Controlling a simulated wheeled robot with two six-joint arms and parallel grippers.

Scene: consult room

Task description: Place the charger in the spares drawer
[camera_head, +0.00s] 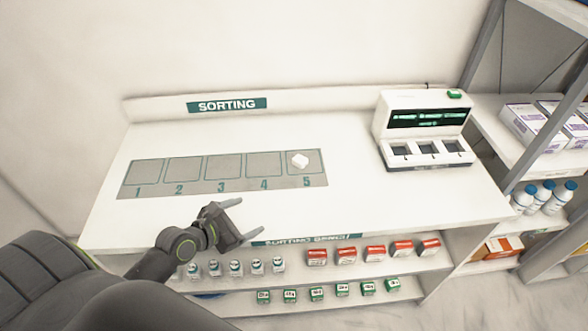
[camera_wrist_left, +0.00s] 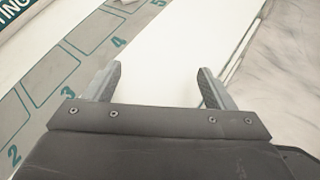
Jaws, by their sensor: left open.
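No drawer marked for spares can be made out. My left gripper (camera_head: 251,217) is open and empty over the front of the bench, below squares 3 and 4 and apart from the block. In the left wrist view, both fingers (camera_wrist_left: 160,70) are spread over bare white bench top, with the strip to their left. My right gripper is not in view.
A white device with a dark display (camera_head: 425,118) and several bays stands at the back right. Shelves under the bench hold vials (camera_head: 235,267), red-and-white boxes (camera_head: 346,255) and green-and-white boxes (camera_head: 316,293). A metal rack (camera_head: 482,60) stands right. The middle bench top is clear.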

